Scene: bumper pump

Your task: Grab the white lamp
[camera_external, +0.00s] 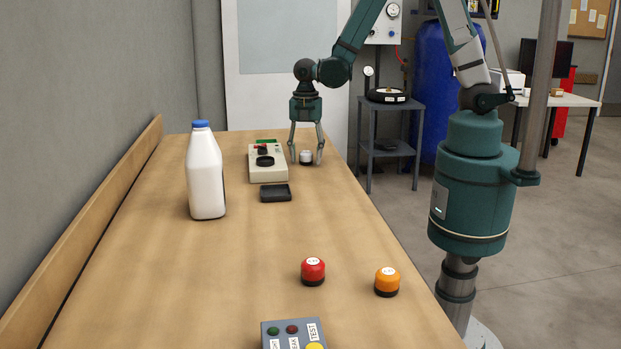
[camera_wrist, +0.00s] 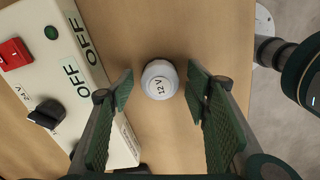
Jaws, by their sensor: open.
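The white lamp (camera_external: 306,157) is a small round lamp standing on the wooden table near its far end, just right of the control box. In the wrist view the lamp (camera_wrist: 160,80) shows from above with "12V" printed on it. My gripper (camera_external: 306,161) points down over the lamp. In the wrist view my open gripper (camera_wrist: 161,92) has one green-padded finger on each side of the lamp, with a gap visible on both sides. I cannot tell whether either finger touches the table.
The cream control box (camera_wrist: 100,110), with a red switch, black knob and "OFF" labels, stands close left of my gripper.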

